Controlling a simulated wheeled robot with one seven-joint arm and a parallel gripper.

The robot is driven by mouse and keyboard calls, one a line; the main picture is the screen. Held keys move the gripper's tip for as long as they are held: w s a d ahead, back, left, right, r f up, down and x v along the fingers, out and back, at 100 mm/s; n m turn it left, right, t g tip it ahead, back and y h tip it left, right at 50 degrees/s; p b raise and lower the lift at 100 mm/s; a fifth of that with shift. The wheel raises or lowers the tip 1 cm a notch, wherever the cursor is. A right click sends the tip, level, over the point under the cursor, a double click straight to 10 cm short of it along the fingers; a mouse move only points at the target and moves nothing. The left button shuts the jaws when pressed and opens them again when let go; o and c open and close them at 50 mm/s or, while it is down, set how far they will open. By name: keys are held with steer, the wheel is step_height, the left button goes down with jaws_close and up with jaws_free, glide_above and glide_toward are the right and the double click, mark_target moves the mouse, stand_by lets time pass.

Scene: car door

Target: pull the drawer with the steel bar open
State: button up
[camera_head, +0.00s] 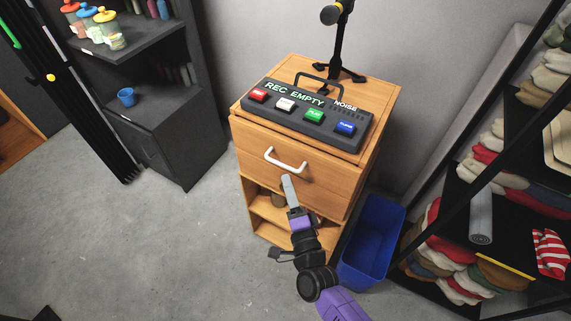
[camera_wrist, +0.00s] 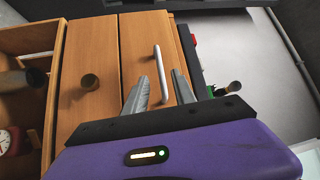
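The steel bar (camera_head: 285,162) is a pale handle on the upper drawer (camera_head: 328,182) of a wooden cabinet. The drawer front looks flush with the cabinet. My gripper (camera_head: 288,180) is just in front of and below the bar in the head view. In the wrist view my gripper (camera_wrist: 160,74) shows two grey fingers spread apart, with the bar (camera_wrist: 156,58) appearing between them. It is open and holds nothing. I cannot tell whether a finger touches the bar. The wrist view also shows a panel with a round wooden knob (camera_wrist: 89,80) beside the bar's drawer.
A button box (camera_head: 308,108) and a microphone stand (camera_head: 340,45) are on the cabinet top. A blue bin (camera_head: 371,243) stands right of the cabinet, near my arm. A rack with folded cloths (camera_head: 490,180) is further right. A dark shelf (camera_head: 165,130) is left; floor between is clear.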

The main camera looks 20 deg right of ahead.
mark_target(281, 164)
steer(key=shift+w+d+r, duration=0.15)
steer(key=shift+w+d, duration=0.05)
steer(key=shift+w, duration=1.05)
steer(key=shift+w+d+r, duration=0.15)
steer(key=shift+w+r, duration=0.05)
steer(key=shift+w, duration=1.05)
steer(key=shift+w+d+r, duration=0.15)
steer(key=shift+w+d, duration=0.05)
steer(key=shift+w, duration=1.05)
jaws_close()
